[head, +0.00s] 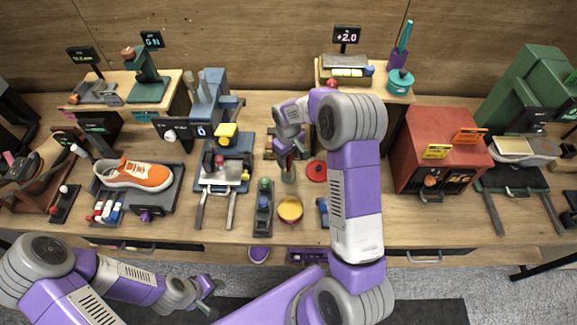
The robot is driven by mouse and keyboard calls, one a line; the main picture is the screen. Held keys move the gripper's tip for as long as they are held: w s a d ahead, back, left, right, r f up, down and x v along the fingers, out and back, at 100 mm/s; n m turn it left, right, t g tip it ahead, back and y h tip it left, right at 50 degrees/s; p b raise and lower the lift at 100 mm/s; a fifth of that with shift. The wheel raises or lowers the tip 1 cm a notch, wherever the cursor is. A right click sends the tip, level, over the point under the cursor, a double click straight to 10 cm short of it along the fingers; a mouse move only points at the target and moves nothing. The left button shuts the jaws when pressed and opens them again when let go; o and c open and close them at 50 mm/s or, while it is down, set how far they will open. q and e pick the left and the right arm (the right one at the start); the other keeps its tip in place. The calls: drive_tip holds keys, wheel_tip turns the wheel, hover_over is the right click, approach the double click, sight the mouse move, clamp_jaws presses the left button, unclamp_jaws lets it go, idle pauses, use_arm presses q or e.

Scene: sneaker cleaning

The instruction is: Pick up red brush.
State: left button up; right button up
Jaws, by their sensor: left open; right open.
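My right gripper (286,158) is open and hangs low over the middle of the workbench, its fingers just above a small grey-green holder (288,175). Something small and reddish shows close to its fingers, but it is too small to tell whether it is the red brush or whether the fingers touch it. A round red piece with a dark centre (316,171) lies just right of this gripper. My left gripper (206,287) is open and empty, low in front of the bench's front edge.
An orange sneaker (140,175) rests on a dark tray at the left. A yellow-topped pot (290,210) and a strip of coloured buttons (264,208) stand in front of my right gripper. A red oven-like box (440,150) stands at the right of my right arm.

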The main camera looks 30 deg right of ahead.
wheel_tip(320, 180, down, 2)
drive_tip(key=shift+w, duration=0.1)
drive_tip(key=shift+c, duration=0.3)
clamp_jaws()
wheel_tip(320, 180, up, 10)
drive_tip(key=shift+r, duration=0.1)
idle(0.4)
